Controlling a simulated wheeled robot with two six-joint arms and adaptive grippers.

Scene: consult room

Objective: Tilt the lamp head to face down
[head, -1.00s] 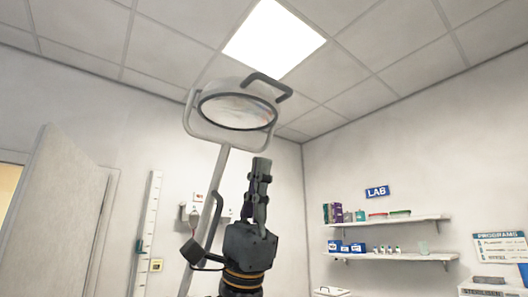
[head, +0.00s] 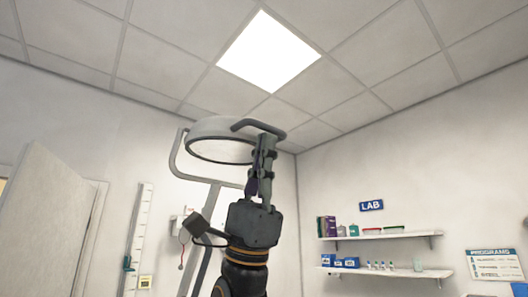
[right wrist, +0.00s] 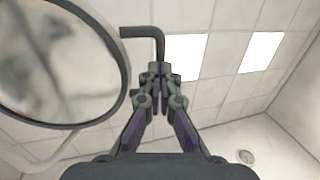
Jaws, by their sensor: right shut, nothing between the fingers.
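The lamp head (head: 212,128) is a round pale-grey shell with a dark rim, held in a grey yoke on a pole. In the head view its lens side shows as a narrow ellipse under the shell, tilted partly down. A dark bent handle (head: 258,127) sticks out from its right side. My right gripper (head: 267,140) points up, its fingertips at the handle, overlapping it in the picture. In the right wrist view the fingers are shut and empty, just below the handle's bent end (right wrist: 145,32); contact is unclear. The lens (right wrist: 55,55) fills the left there. My left gripper is not in view.
The lamp pole (head: 208,215) stands behind my right arm. A lit ceiling panel (head: 269,52) is above. Wall shelves (head: 385,236) with boxes and bottles are at the right, a door (head: 50,225) at the left. The space right of the lamp is clear.

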